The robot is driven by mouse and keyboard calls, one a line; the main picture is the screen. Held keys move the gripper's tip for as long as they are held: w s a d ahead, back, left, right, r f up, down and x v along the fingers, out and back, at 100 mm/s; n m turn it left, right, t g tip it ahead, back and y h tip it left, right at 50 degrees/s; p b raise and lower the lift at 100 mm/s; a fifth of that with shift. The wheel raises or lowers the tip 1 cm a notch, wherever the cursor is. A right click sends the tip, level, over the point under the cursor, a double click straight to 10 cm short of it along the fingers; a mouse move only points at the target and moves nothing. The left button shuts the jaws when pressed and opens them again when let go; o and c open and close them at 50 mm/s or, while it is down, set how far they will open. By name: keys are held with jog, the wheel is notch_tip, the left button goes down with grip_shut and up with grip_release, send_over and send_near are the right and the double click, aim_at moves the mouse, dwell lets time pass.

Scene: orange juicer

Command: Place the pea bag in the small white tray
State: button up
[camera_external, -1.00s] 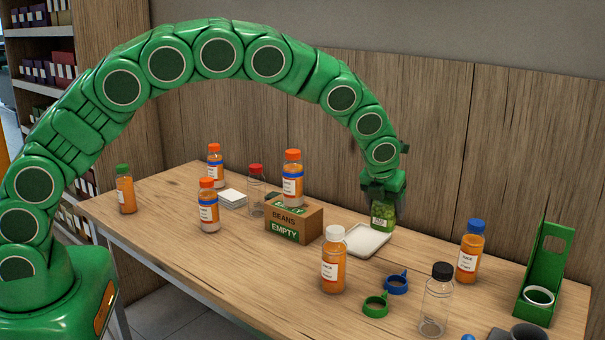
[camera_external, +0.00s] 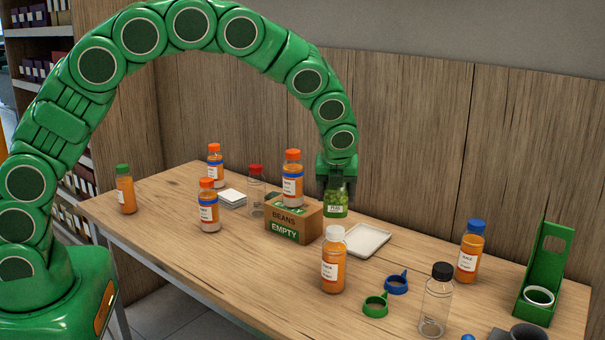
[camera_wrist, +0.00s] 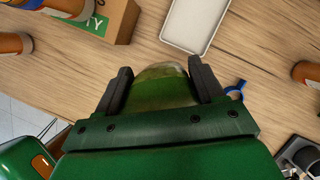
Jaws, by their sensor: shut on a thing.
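The pea bag (camera_external: 336,204) is a green bag with a white label. My gripper (camera_external: 336,182) is shut on it and holds it just right of the cardboard box. In the wrist view the pea bag (camera_wrist: 160,86) shows between the two dark fingers of my gripper (camera_wrist: 160,90). The small white tray (camera_external: 371,249) lies on the table, to the right of and below the bag in the external view. In the wrist view the tray (camera_wrist: 190,22) is ahead of the fingers and its visible part is empty.
A cardboard box (camera_external: 283,231) marked beans and empty stands left of the bag, with a juice bottle (camera_external: 292,178) at it. A white-capped bottle (camera_external: 334,262) stands in front of the tray. Blue (camera_external: 396,284) and green rings (camera_external: 375,306) lie to the right.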

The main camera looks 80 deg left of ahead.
jog(key=s+a+n, duration=0.2)
jog(key=s+n, duration=0.1)
send_over(362, 240)
jog(key=shift+g, duration=0.4)
jog(key=shift+s+d+f, duration=0.1)
jog(key=shift+f, duration=6.2)
jog(key=shift+f, duration=0.2)
jog(key=o, duration=1)
jog(key=shift+o, duration=0.2)
jog(key=shift+r, duration=0.1)
